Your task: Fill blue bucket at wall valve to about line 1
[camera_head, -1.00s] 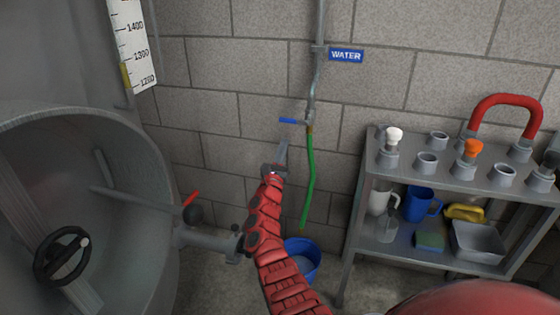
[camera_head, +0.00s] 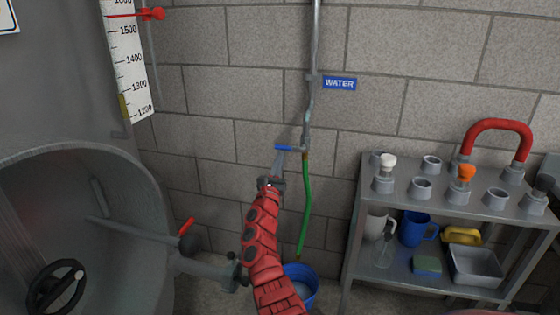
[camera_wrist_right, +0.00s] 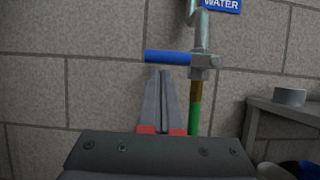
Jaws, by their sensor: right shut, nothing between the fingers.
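The wall valve has a blue lever handle (camera_head: 285,147) that sticks out to the left, level, below the WATER sign (camera_head: 339,83). It also shows in the right wrist view (camera_wrist_right: 168,57). A green hose (camera_head: 306,205) hangs from the valve toward the blue bucket (camera_head: 303,276) on the floor. The bucket is partly hidden by my right arm, and its level lines cannot be read. My right gripper (camera_head: 278,158) is shut and empty, its tips just below the blue handle; in the right wrist view the closed fingers (camera_wrist_right: 161,75) point up at it. My left gripper is not in view.
A metal shelf (camera_head: 400,188) with fittings, a blue mug (camera_head: 418,229) and a metal tray (camera_head: 474,265) stands to the right. A large open steel tank (camera_head: 140,190) with a red-handled outlet valve (camera_head: 188,235) is at the left.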

